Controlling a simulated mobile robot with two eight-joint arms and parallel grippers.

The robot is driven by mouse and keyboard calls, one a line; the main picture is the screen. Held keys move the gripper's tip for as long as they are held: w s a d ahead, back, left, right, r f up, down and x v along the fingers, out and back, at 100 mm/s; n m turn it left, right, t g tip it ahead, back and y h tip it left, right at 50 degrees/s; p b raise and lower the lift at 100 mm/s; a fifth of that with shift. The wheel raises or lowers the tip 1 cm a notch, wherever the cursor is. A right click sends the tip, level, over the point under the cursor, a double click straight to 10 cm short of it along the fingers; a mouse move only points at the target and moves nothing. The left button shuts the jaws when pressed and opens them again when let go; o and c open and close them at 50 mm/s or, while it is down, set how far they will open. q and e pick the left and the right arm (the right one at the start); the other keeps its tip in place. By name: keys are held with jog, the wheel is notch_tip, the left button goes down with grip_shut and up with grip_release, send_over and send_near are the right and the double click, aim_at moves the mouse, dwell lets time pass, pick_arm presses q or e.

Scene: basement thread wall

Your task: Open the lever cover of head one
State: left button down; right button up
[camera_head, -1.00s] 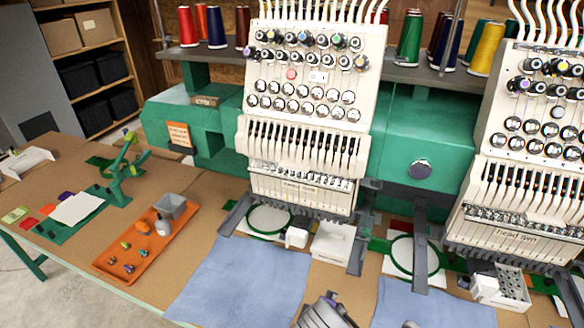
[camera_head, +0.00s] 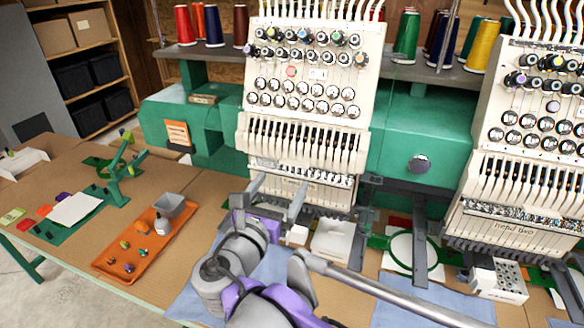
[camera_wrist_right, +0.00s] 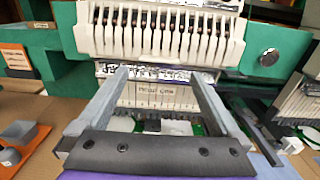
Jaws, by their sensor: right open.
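Head one (camera_head: 312,70) is the cream embroidery head in the middle, marked by a "Head One" plate (camera_head: 297,190). Its slotted lever cover (camera_head: 300,142) shows a row of dark slots, with a row of metal parts below it. In the right wrist view the cover (camera_wrist_right: 165,32) stands beyond the fingers, and the plate (camera_wrist_right: 155,89) shows between them. My right gripper (camera_head: 278,184) is open and empty in front of the lower part of head one. Its fingertips (camera_wrist_right: 158,74) overlap the cover's lower edge region in view; I cannot tell contact. My left gripper is out of view.
Head two (camera_head: 520,200) stands to the right, with a green machine body (camera_head: 425,130) between the heads. An orange tray (camera_head: 135,262) with small items lies on the left of the table. A white box (camera_head: 333,240) sits below head one. Thread cones line the shelf above.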

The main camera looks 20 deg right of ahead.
aim_at(293, 165)
jog(key=x, duration=0.6)
jog(key=shift+w+d, duration=0.2)
jog(key=shift+w, duration=0.05)
grip_shut()
